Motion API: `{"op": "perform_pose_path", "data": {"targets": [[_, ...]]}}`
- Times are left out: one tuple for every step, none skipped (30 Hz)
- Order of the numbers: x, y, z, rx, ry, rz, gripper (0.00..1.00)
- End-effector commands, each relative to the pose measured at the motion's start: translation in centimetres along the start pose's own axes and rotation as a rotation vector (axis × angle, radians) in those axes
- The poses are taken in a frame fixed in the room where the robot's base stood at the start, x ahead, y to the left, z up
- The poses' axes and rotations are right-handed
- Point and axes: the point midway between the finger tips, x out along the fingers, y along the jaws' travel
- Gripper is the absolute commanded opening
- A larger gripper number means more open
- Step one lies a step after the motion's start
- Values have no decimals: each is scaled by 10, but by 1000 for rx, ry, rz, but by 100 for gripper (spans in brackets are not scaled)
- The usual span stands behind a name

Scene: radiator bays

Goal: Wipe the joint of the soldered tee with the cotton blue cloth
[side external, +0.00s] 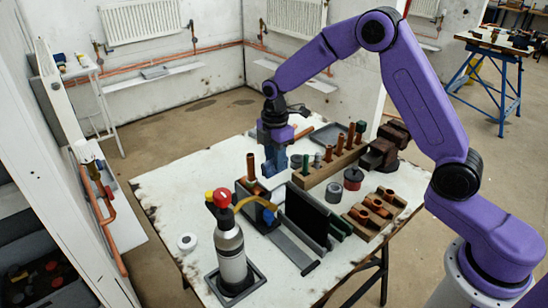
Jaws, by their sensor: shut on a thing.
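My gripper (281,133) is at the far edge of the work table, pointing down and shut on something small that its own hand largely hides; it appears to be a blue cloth. I cannot tell whether the held thing touches the joint.
On the white table (205,185) stand a grey bottle with a red top (230,250), a wooden rack of upright copper pipes (330,165), a wooden block with copper fittings (374,212), dark upright panels (308,212) and a round tin (353,179). The left table area is mostly clear.

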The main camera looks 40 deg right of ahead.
Motion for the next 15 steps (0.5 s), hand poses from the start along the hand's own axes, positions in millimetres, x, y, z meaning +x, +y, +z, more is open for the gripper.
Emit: {"op": "perform_pose_path", "data": {"targets": [[-2,0,0,0,0,2,5],[-4,1,0,0,1,2,5],[-6,1,0,0,1,3,5],[-8,1,0,0,1,3,5],[-10,1,0,0,1,3,5],[-13,1,0,0,1,2,5],[-15,1,0,0,1,2,5],[-17,1,0,0,1,3,5],[-20,1,0,0,1,3,5],[-22,1,0,0,1,3,5],[-24,0,0,0,0,2,5],[-26,0,0,0,1,2,5],[-28,0,0,0,1,3,5],[-31,0,0,0,1,3,5],[-34,1,0,-1,1,3,5]]}}
